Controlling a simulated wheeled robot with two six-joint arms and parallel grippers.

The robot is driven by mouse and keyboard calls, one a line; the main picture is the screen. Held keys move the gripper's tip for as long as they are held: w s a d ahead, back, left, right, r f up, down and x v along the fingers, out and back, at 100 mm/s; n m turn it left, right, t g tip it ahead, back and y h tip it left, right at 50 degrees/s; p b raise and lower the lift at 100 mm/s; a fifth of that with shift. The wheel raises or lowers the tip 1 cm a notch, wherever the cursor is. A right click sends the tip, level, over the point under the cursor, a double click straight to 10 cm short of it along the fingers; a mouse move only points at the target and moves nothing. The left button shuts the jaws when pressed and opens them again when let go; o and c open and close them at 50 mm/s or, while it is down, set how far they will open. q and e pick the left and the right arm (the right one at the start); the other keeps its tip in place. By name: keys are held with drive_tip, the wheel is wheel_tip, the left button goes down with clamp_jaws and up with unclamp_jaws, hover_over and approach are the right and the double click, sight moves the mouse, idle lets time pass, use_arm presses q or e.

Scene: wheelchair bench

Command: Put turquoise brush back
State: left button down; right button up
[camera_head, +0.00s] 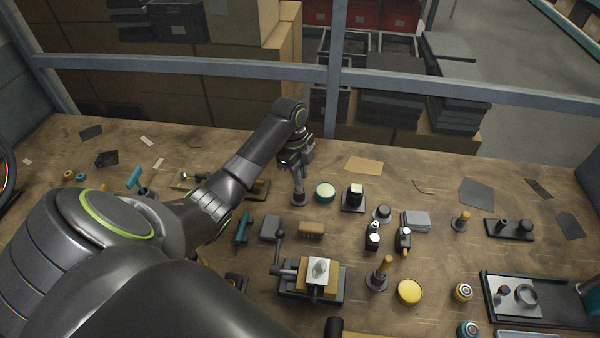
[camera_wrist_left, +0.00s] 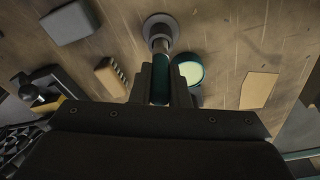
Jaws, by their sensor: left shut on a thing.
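The turquoise brush (camera_wrist_left: 161,82) is between the fingers of my left gripper (camera_head: 303,161), which is shut on its handle. In the left wrist view the gripper (camera_wrist_left: 162,88) hides part of the handle. In the head view the brush's pale lower part (camera_head: 298,184) points down, roughly upright, at a round grey holder (camera_head: 300,198). In the left wrist view the brush's end meets the middle of this holder (camera_wrist_left: 158,20). I cannot tell how deep it sits. My right gripper is not in view.
A turquoise-sided round tin (camera_head: 325,191) stands close right of the holder. A black stand (camera_head: 353,203) is further right. A grey block (camera_head: 271,228) and a brown brush block (camera_head: 311,229) lie nearer. A tan sheet (camera_head: 363,165) lies behind. A vise (camera_head: 312,279) stands in front.

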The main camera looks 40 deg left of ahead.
use_arm(q)
drive_tip(key=shift+f, duration=0.6)
drive_tip(key=c, duration=1.3)
unclamp_jaws()
drive_tip(key=shift+r, duration=0.1)
drive_tip(key=r, duration=0.3)
drive_tip(key=a+r+b, duration=0.1)
drive_tip(key=r, duration=0.1)
drive_tip(key=shift+w, duration=0.1)
drive_tip(key=shift+a+r+p, duration=0.25)
drive_tip(key=shift+r+p, duration=1.15)
drive_tip(key=shift+r, duration=0.6)
drive_tip(key=shift+a+r+p, duration=0.25)
drive_tip(key=shift+r+p, duration=1.2)
drive_tip(key=shift+r, duration=0.6)
drive_tip(key=shift+a+r+p, duration=0.25)
drive_tip(key=shift+r+p, duration=1.15)
drive_tip(key=shift+r, duration=0.6)
